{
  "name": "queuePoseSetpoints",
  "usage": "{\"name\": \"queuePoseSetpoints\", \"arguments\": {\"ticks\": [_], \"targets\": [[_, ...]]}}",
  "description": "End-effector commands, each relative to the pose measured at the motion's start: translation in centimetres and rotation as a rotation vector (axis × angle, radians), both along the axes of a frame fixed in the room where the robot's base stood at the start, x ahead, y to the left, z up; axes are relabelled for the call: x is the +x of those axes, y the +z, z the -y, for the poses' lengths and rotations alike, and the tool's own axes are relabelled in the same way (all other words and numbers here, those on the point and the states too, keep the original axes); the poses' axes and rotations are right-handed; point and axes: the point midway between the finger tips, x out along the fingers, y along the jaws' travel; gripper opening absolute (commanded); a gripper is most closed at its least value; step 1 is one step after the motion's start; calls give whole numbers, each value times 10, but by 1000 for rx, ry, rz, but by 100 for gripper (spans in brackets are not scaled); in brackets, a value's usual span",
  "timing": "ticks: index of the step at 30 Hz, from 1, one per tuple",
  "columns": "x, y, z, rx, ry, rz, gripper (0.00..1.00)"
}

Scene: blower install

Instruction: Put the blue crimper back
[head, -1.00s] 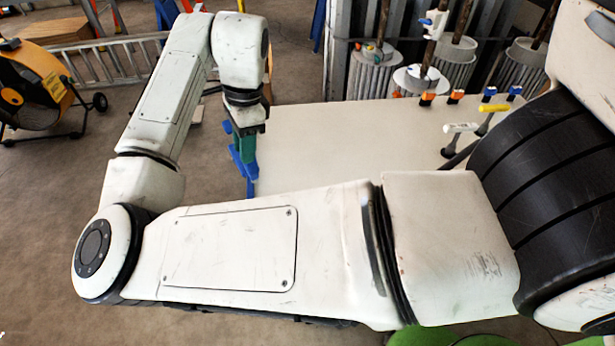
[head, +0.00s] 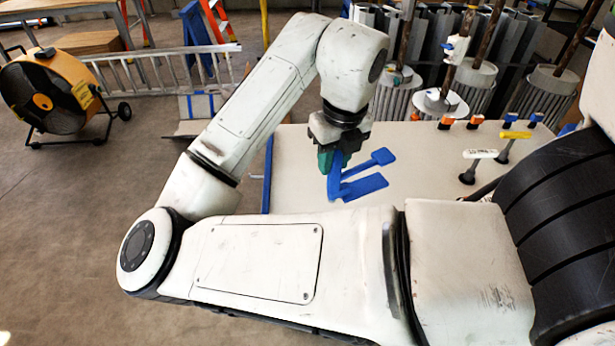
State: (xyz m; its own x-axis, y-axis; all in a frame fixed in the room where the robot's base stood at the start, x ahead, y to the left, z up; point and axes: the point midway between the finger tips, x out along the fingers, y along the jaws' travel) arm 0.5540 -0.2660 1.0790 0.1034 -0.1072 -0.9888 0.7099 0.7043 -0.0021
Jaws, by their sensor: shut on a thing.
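The blue crimper (head: 362,187) is in my gripper (head: 335,160), over the left part of the white table (head: 300,185). Its two flat blue arms spread to the right, away from the green fingertips. My gripper points down and is shut on the crimper. The crimper appears to be above the table top, but I cannot tell the exact height. The part between the fingers is partly hidden.
Several tools with orange, blue, yellow and white ends, among them a white-handled one (head: 480,154), stand at the table's right. Ribbed cylinders with rods (head: 395,95) stand behind the table. A yellow fan (head: 45,92) and a ladder (head: 165,70) are at the left.

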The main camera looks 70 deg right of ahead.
Motion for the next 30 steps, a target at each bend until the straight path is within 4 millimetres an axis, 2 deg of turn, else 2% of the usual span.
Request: {"name": "queuePoseSetpoints", "arguments": {"ticks": [7, 13, 18, 26, 30], "targets": [[42, -22, 28, -1, 6, -6, 0], [65, -52, 42, 1, 6, -3, 0], [76, -68, 49, -1, 4, -1, 0], [83, -79, 54, -1, 5, -1, 0], [85, -95, 55, 0, 5, -3, 0]]}}
